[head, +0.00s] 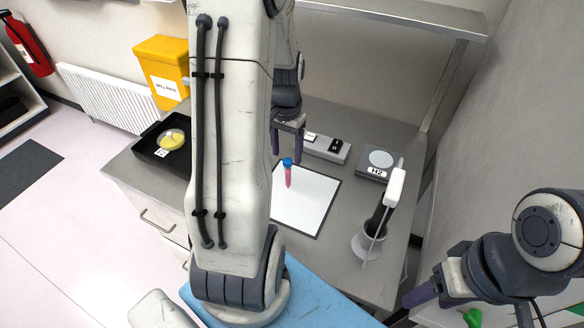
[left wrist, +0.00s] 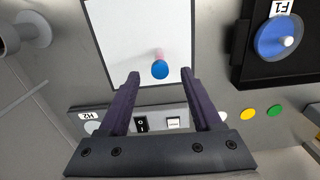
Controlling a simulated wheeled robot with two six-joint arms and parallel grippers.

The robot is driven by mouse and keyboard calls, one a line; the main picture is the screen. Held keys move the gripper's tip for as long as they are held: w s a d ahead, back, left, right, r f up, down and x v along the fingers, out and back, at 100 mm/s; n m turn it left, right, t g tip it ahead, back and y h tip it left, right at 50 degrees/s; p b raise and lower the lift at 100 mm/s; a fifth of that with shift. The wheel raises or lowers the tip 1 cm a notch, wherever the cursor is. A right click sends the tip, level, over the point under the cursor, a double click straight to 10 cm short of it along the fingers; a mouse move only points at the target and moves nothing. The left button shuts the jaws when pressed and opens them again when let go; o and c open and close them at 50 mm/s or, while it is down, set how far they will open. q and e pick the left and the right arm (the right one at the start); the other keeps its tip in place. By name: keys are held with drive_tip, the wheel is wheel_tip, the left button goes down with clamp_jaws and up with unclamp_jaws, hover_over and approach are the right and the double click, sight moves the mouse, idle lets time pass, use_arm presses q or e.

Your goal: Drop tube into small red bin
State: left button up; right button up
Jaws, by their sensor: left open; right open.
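The tube (head: 288,177) is pink with a blue cap and appears upright over the white pad (head: 318,201). My left gripper (head: 288,150) is open just above and behind the tube, apart from it. In the left wrist view, the tube's blue cap (left wrist: 160,69) lies just beyond the open fingertips (left wrist: 165,75), roughly centred between them. My right gripper (head: 420,294) is open at the lower right, away from the tube; one finger shows clearly, the rest is partly cut off. I see no small red bin in either view.
A black tray (head: 150,155) with a yellow item stands at the bench's left. A yellow bin (head: 163,72) is behind.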

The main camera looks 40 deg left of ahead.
sight(288, 162)
use_arm(q)
wheel_tip(288, 162, down, 3)
drive_tip(key=shift+f, duration=0.15)
drive_tip(key=shift+f+p, duration=0.45)
drive_tip(key=shift+f, duration=0.1)
wheel_tip(288, 162, down, 4)
drive_tip(key=shift+w+f+p, duration=0.1)
drive_tip(key=shift+p, duration=0.45)
clamp_jaws()
